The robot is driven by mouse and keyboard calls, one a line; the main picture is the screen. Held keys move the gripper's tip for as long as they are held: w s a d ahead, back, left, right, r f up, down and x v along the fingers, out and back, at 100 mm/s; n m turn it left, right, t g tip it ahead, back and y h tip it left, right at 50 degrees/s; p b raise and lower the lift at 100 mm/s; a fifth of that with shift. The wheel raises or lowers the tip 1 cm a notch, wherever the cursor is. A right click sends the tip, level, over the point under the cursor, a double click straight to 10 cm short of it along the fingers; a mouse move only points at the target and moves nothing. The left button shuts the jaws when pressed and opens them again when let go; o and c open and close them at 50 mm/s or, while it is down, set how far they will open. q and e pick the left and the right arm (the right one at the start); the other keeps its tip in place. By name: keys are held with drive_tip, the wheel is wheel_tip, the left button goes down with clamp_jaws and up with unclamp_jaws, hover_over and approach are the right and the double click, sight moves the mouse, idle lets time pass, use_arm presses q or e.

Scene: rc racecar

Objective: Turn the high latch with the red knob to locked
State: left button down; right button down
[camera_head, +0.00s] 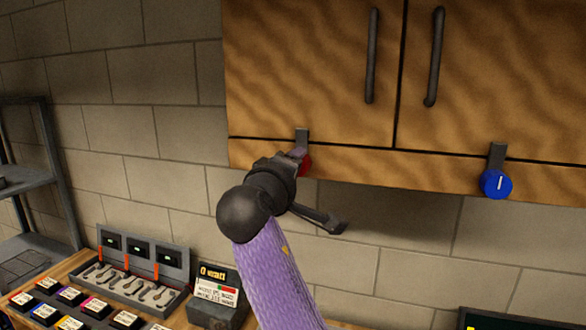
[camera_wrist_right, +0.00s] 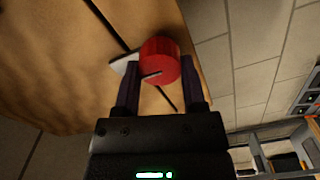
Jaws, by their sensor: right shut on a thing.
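The red knob (camera_head: 306,167) sits on the lower rail of the wooden cabinet, mostly hidden behind my right gripper (camera_head: 300,157) in the head view. Its grey latch bar (camera_head: 302,137) points up across the seam below the left door. In the right wrist view the red knob (camera_wrist_right: 160,60) shows its round face with a pale mark line. The latch bar (camera_wrist_right: 124,62) sticks out to the left of it there. My right gripper's fingers (camera_wrist_right: 160,84) lie on both sides of the knob, shut on it. My left gripper is out of view.
A blue knob (camera_head: 496,184) with an upright latch bar (camera_head: 497,154) is on the same rail to the right. Two dark door handles (camera_head: 371,56) (camera_head: 434,57) are above. A switch panel (camera_head: 140,268) and labelled boxes stand on the bench below left. A grey shelf is far left.

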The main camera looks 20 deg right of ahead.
drive_tip(key=shift+f, duration=0.1)
drive_tip(key=shift+c, duration=0.7)
unclamp_jaws()
drive_tip(key=b+v, duration=0.3)
drive_tip(key=v, duration=0.7)
